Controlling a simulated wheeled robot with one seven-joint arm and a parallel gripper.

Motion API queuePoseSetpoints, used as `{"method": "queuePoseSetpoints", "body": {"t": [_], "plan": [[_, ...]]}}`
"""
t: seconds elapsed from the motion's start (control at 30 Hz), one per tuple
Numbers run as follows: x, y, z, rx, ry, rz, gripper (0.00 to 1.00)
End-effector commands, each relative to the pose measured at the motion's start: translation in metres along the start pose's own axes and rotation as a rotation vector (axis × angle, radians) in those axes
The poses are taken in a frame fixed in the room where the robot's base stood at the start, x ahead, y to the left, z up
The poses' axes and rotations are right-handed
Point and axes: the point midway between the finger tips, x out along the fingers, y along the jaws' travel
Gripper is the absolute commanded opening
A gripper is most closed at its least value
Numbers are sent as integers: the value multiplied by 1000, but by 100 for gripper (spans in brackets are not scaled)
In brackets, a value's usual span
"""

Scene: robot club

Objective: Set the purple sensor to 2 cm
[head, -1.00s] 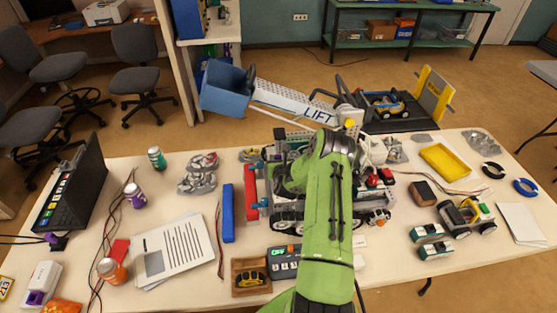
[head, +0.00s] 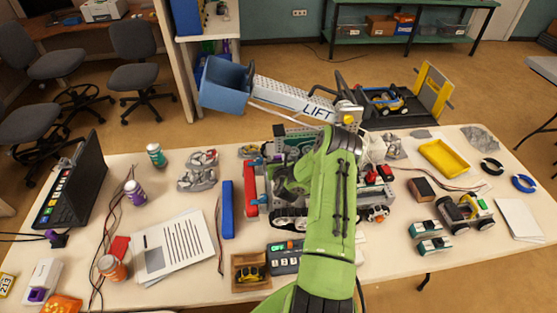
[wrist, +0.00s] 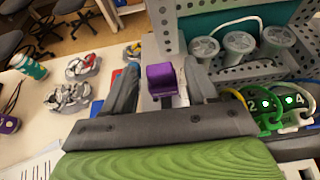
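The purple sensor (wrist: 162,80) shows in the wrist view as a small purple block, between the two fingers of my gripper (wrist: 161,88). The grey fingers stand apart on either side of it, with visible gaps, so the gripper looks open around it. A pale strip shows just right of the purple block. I see no readable 2 cm mark or scale near the sensor.
The tracked robot (head: 290,215) stands mid-table, with a lift arm (head: 290,98) and blue bucket (head: 226,85). In the wrist view, grey cylinders (wrist: 240,42) and lit numbered connectors (wrist: 265,104) lie right. A control box (head: 284,257) and wooden tray (head: 250,272) sit near the front edge.

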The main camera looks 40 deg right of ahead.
Motion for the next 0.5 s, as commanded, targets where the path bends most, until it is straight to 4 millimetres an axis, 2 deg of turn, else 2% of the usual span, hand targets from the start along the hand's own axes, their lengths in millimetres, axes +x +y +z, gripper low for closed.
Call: {"method": "queuePoseSetpoints", "body": {"t": [0.27, 0.37, 0.5], "plan": [[-4, 0, 0, 1, 1, 0, 57], [-18, 0, -1, 0, 2, 1, 57], [-53, 0, -2, 0, 4, 0, 57]]}}
